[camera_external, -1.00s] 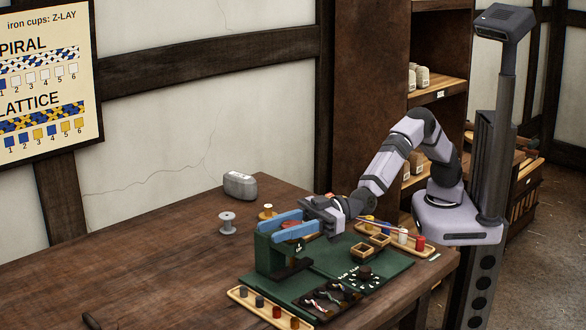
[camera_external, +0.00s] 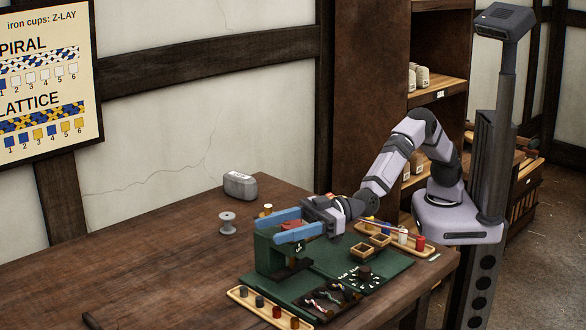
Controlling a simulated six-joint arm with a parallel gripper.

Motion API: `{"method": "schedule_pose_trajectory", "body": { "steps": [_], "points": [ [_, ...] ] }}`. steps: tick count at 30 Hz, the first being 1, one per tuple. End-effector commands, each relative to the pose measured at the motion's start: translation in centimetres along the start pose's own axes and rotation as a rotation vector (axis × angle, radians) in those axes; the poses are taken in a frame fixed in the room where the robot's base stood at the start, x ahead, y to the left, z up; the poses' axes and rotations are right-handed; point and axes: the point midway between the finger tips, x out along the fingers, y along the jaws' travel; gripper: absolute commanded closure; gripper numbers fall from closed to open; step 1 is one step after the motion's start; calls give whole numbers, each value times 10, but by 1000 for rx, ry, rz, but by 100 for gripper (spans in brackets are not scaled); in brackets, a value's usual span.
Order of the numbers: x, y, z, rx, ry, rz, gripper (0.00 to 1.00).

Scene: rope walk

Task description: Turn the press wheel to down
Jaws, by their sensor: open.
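The green press (camera_external: 268,255) stands on the green mat at the table's front. A red part (camera_external: 291,225), which looks like the press wheel, shows at its top. My gripper (camera_external: 268,230) reaches in from the right over the press, with its two long blue fingers pointing left. The fingers are open, one on the far side and one on the near side of the red part, with a visible gap between. The near finger hides part of the red part, so its turn position and any contact cannot be told.
A tray of small cups (camera_external: 268,308) lies in front of the press. Square wooden boxes (camera_external: 362,250), a dark knob (camera_external: 365,272) and a tray with red and white spools (camera_external: 419,243) lie to the right. A grey spool (camera_external: 227,223) stands behind left.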

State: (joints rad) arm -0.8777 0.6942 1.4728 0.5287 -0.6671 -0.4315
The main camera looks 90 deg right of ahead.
Motion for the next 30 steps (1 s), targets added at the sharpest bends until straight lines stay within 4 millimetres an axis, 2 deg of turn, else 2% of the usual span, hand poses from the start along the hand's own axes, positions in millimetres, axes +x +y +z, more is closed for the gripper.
{"method": "schedule_pose_trajectory", "body": {
  "steps": [8,21,30],
  "points": [
    [-8,0,0,0,-1,-1,43],
    [-55,-1,0,1,0,-1,43],
    [-73,0,0,0,0,0,43]
  ]
}}
